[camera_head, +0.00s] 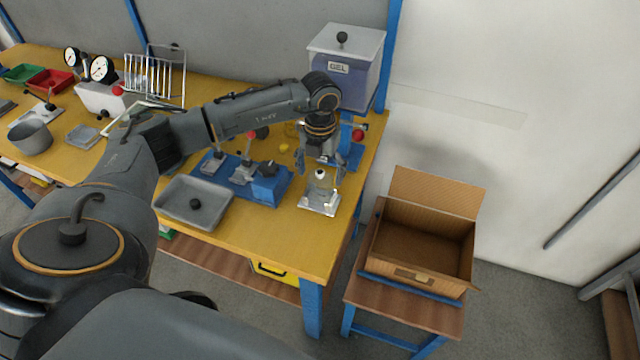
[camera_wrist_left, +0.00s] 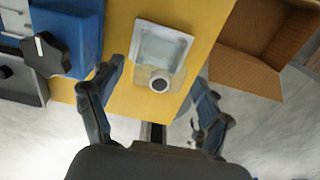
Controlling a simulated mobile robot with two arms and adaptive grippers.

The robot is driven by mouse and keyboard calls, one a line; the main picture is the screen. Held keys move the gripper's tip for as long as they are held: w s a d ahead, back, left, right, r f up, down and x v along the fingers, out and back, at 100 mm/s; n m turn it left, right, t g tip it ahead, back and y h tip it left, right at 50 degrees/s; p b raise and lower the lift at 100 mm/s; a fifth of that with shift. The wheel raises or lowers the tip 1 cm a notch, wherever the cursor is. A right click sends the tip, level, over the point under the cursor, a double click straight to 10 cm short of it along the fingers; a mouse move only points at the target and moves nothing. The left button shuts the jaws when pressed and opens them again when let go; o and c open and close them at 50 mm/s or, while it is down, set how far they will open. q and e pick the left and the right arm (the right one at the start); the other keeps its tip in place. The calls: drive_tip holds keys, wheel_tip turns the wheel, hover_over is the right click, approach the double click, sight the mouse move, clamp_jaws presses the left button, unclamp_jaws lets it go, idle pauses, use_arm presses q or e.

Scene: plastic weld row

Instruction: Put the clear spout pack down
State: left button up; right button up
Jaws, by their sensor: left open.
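The clear spout pack (camera_head: 319,187) stands upright with its pale cap up, on a small metal plate (camera_head: 318,207) near the right end of the yellow bench. In the left wrist view the round cap of the spout pack (camera_wrist_left: 160,81) shows between the fingers, with the square plate (camera_wrist_left: 145,28) beyond it. My left gripper (camera_head: 321,172) is open just above and around the top of the pack. In the left wrist view the fingers of my left gripper (camera_wrist_left: 157,85) are spread, with a gap on both sides of the cap. My right gripper is not in view.
A blue fixture (camera_head: 240,180) with levers stands left of the plate, and a grey tray (camera_head: 178,212) lies further left. The GEL container (camera_head: 343,70) stands behind. An open cardboard box (camera_head: 425,235) sits on a low stand past the bench's right edge.

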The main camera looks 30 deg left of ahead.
use_arm(q)
wheel_tip(320, 180, up, 7)
drive_tip(key=shift+r+b, duration=0.1)
drive_tip(key=shift+b, duration=0.35)
idle(0.6)
